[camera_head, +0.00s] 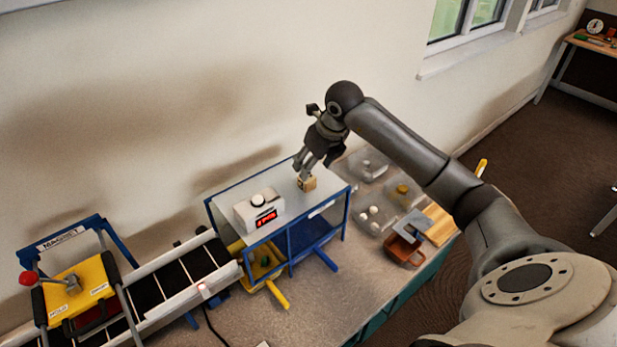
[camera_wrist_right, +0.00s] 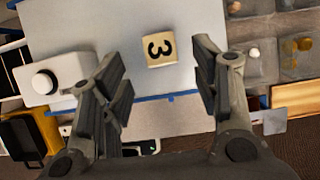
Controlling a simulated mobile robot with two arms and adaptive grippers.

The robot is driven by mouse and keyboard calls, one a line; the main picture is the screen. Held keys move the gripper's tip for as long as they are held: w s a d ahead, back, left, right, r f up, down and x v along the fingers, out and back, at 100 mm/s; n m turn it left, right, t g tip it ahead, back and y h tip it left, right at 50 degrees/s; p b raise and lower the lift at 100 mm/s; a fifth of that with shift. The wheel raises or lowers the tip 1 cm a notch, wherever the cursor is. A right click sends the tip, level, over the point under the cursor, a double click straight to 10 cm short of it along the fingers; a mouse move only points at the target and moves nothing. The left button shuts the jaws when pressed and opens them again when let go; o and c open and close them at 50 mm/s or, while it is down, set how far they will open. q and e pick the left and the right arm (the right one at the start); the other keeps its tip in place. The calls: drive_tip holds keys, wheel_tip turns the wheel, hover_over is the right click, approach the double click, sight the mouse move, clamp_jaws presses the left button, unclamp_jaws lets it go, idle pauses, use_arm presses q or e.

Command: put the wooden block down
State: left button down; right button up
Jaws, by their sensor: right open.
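The wooden block (camera_head: 307,184) is a small pale cube on the grey top (camera_head: 290,188) of a blue-framed stand, near its right part. My right gripper (camera_head: 314,164) is just above the block, pointing down. In the wrist view its two fingers stand open on either side of the block, with a visible gap on both sides. The block appears to rest on the top. My left gripper is not in view.
Yellow (camera_head: 262,262) and blue (camera_head: 312,240) bins sit below. A conveyor (camera_head: 180,275) lies left; clear trays (camera_head: 375,217) and a brown container (camera_head: 403,248) lie right.

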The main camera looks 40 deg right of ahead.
drive_tip(key=b+v, duration=0.1)
drive_tip(key=v, duration=0.4)
drive_tip(key=shift+w, duration=0.1)
drive_tip(key=shift+f, duration=0.1)
idle(0.3)
